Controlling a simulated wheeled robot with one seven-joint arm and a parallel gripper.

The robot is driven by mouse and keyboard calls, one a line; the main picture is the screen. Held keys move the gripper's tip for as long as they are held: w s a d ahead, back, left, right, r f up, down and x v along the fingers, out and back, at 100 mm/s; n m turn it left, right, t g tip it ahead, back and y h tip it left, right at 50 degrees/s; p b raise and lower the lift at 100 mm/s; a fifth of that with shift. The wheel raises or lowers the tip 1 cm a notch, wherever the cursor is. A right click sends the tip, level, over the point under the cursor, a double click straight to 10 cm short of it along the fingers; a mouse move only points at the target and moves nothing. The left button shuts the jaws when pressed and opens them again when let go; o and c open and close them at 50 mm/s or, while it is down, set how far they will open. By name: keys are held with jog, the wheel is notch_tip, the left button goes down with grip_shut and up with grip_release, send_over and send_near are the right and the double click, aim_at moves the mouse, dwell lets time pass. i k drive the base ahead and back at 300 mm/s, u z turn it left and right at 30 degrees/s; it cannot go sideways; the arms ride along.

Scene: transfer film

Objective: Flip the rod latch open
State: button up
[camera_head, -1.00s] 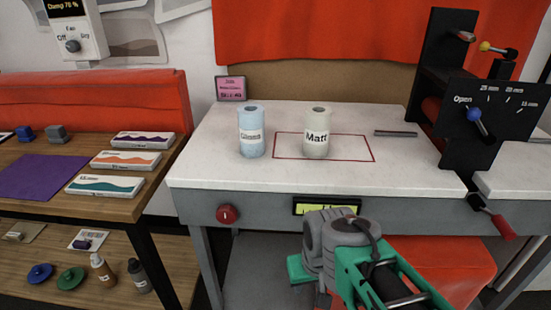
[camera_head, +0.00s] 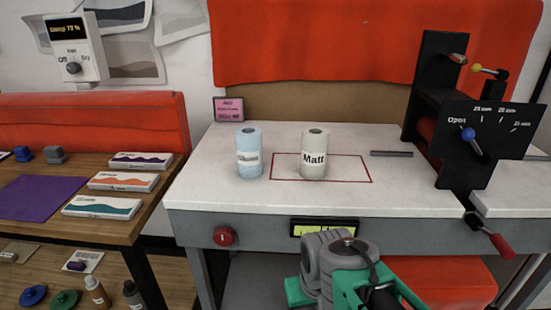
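A black press (camera_head: 440,120) with rollers stands at the right of the white bench. Which of its parts is the rod latch I cannot tell for sure. At its top are a lever with a yellow knob (camera_head: 475,69) and a short peg with an orange-brown end (camera_head: 458,58). A blue-knobbed lever (camera_head: 468,134) on the dial plate (camera_head: 505,128) points near "Open". A red-handled crank (camera_head: 500,245) hangs at the bench front. A loose grey rod (camera_head: 391,153) lies on the bench. My green and grey arm shows at the bottom centre; my gripper is not visible.
Blue (camera_head: 249,155) and pale "Matt" (camera_head: 314,158) rolls stand on the bench by a red outlined rectangle. A red button (camera_head: 225,236) and a small display (camera_head: 324,228) are on its front. A wooden table (camera_head: 120,215) with boxes stands left.

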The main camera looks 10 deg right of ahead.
aim_at(502, 75)
jog(key=z, duration=0.1)
jog(key=k, duration=0.65)
jog(key=z, duration=1)
jog(key=i, duration=0.5)
